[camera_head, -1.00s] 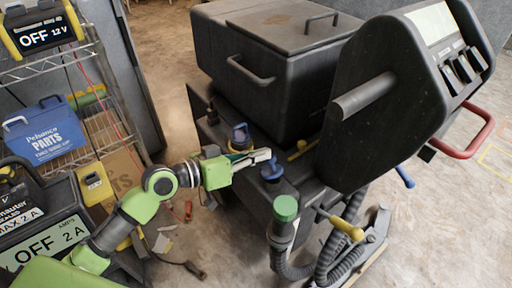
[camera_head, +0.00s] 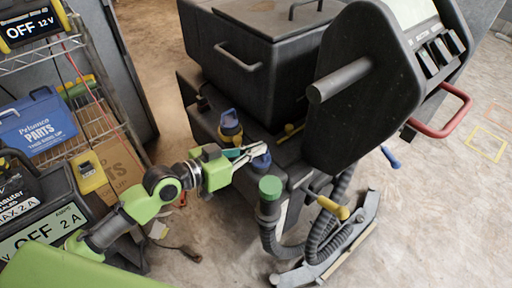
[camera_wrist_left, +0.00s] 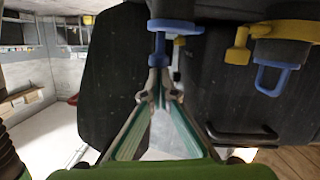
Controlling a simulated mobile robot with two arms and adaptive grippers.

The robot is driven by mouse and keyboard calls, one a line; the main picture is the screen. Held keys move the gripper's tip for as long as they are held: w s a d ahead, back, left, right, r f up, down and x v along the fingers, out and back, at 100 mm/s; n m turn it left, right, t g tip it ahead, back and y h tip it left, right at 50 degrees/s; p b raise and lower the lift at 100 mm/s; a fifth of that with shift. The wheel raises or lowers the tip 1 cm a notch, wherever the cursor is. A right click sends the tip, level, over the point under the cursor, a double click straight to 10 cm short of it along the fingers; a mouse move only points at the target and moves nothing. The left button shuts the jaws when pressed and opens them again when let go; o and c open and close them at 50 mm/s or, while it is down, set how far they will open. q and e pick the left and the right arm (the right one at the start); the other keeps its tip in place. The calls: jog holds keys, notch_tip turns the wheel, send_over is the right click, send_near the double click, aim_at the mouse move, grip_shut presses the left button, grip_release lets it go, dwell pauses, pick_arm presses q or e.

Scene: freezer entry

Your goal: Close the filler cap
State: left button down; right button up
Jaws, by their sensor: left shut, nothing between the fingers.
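On the machine's side deck stands a blue cap (camera_head: 261,160), which also shows as a blue piece with a stem in the left wrist view (camera_wrist_left: 157,48). My left gripper (camera_head: 263,149) is shut, its fingertips right at this cap, overlapping its upper part in the picture. In the wrist view the fingertips (camera_wrist_left: 160,85) end just at the stem; I cannot tell whether they touch it. A second cap with a blue loop handle (camera_head: 229,121) and yellow collar sits farther back, its loop also in the wrist view (camera_wrist_left: 276,77). Which is the filler cap is unclear. My right gripper is not in view.
The dark machine body (camera_head: 240,90) rises behind the caps. A green-capped hose fitting (camera_head: 270,187) and a yellow-tipped lever (camera_head: 333,207) stand in front. A red handle (camera_head: 443,118) is at right. Wire shelves with a blue parts box (camera_head: 36,122) stand at left.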

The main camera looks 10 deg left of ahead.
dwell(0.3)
pick_arm(q)
jog(key=v, duration=1.2)
